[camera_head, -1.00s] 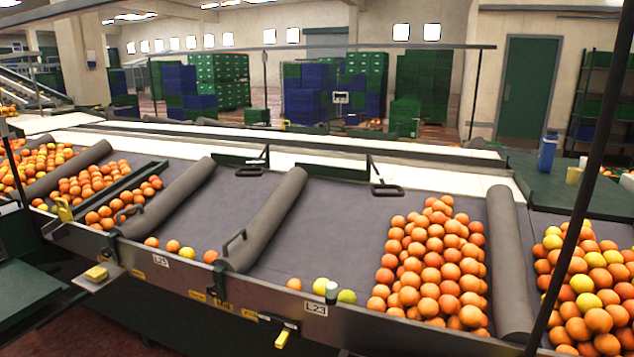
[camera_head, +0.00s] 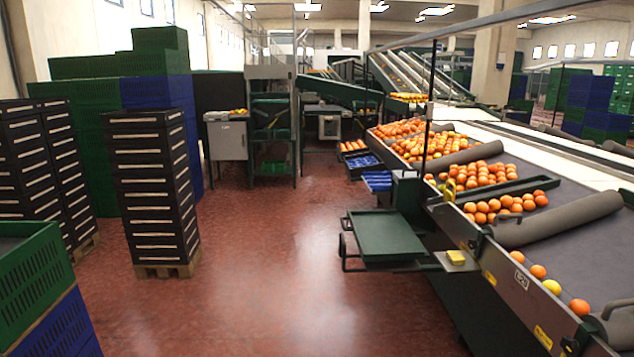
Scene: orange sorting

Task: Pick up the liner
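I cannot make out anything that is clearly the liner. A green tray stand (camera_head: 385,236) with an empty flat top is beside the sorting table (camera_head: 500,270), right of the middle of the head view. Two shallow blue trays or crates, one upper (camera_head: 362,161) and one lower (camera_head: 377,181), sit behind it along the table's left side; their contents are too small to tell. Neither of my grippers is in view.
Stacked black crates (camera_head: 152,190) on a pallet, green crates (camera_head: 28,270) and blue crates (camera_head: 160,92) fill the left. A grey cabinet (camera_head: 228,140) stands at the back. Oranges (camera_head: 480,175) lie on the table. The red floor (camera_head: 270,270) is clear in the middle.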

